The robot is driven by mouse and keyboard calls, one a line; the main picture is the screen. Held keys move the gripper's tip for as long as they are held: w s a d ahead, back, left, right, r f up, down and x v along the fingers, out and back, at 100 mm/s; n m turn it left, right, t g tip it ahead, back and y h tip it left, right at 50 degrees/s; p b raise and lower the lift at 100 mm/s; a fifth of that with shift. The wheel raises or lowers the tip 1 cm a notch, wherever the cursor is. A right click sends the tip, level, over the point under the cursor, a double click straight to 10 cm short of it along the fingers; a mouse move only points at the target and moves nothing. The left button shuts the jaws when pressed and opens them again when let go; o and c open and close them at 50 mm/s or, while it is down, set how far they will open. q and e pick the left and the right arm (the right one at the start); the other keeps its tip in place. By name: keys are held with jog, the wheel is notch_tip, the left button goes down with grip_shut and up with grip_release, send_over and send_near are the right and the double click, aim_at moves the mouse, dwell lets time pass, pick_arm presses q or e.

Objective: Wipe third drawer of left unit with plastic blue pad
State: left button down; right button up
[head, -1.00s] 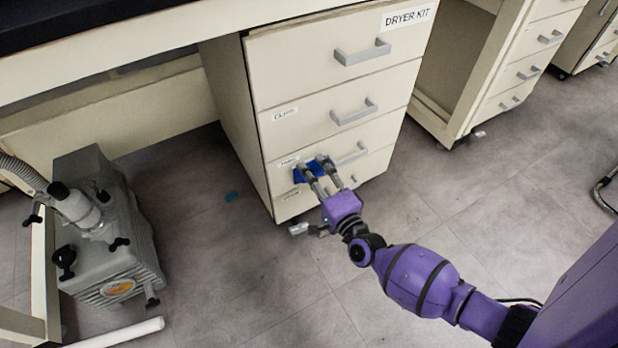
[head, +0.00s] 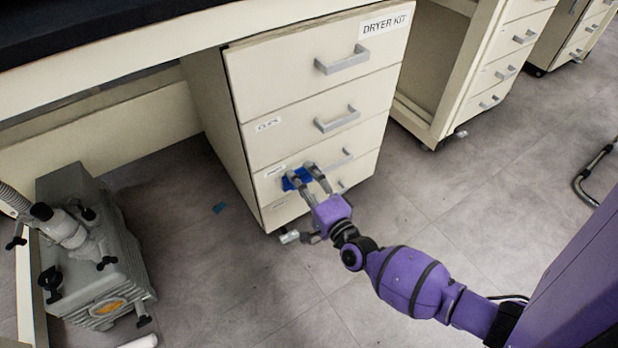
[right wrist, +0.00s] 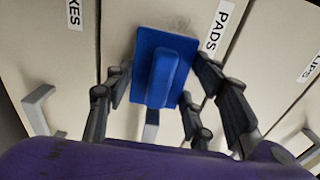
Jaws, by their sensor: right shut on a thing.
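The left unit's third drawer (head: 367,138) is shut; its PADS label shows in the right wrist view, where its pale front (right wrist: 122,25) is behind the pad. The blue plastic pad (head: 291,181) is at the left part of this front. In the right wrist view the pad (right wrist: 186,57) is a flat plate with a raised grip, held flat towards the front; I cannot tell if it touches. A faint grey smudge (right wrist: 181,22) shows by the pad's far edge. My right gripper (head: 297,172) is shut on the pad. My left gripper is not in view.
The drawers above, DRYER KIT (head: 295,75) and the second (head: 295,135), are shut. Their handles jut out. A grey pump (head: 85,250) stands on the floor at left. A small blue piece (head: 219,208) lies on the floor. The floor right of the unit is open.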

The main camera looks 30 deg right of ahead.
aim_at(286, 184)
jog(key=shift+w+a+p, duration=0.15)
jog(key=shift+a+p, duration=0.3)
jog(key=shift+a, duration=1.6)
jog(key=shift+a+r+p, duration=0.1)
jog(key=shift+a+p, duration=0.3)
jog(key=shift+a, duration=1.35)
jog(key=s+p, duration=0.1)
jog(key=s, duration=0.5)
jog(key=shift+s+d, duration=0.2)
jog(key=shift+s+p, duration=0.55)
jog(key=shift+s, duration=0.95)
